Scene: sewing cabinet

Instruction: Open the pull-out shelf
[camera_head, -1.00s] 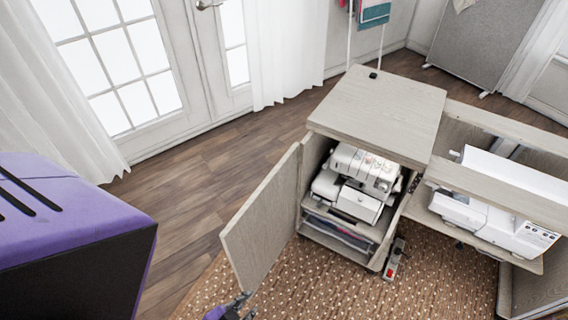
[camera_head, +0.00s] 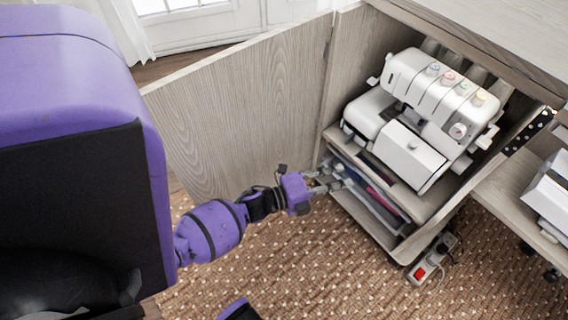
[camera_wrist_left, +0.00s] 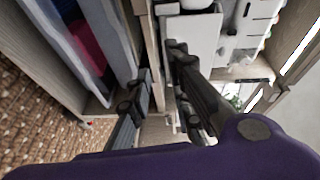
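The pull-out shelf (camera_head: 430,206) is a pale wood board inside the open cabinet, under a white sewing machine (camera_head: 432,112). My left gripper (camera_head: 328,183) is at the cabinet front, beside the shelf's left front part and close to the lower trays. In the left wrist view my left gripper (camera_wrist_left: 160,68) has its two dark fingers apart, with a narrow pale board edge (camera_wrist_left: 151,35) just beyond the gap. Whether the fingers touch it I cannot tell. My right gripper is not in view.
Trays with coloured contents (camera_head: 375,195) lie below the shelf. A power strip (camera_head: 432,258) lies on the brown dotted rug (camera_head: 330,270). Another white machine (camera_head: 548,195) is at the right.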

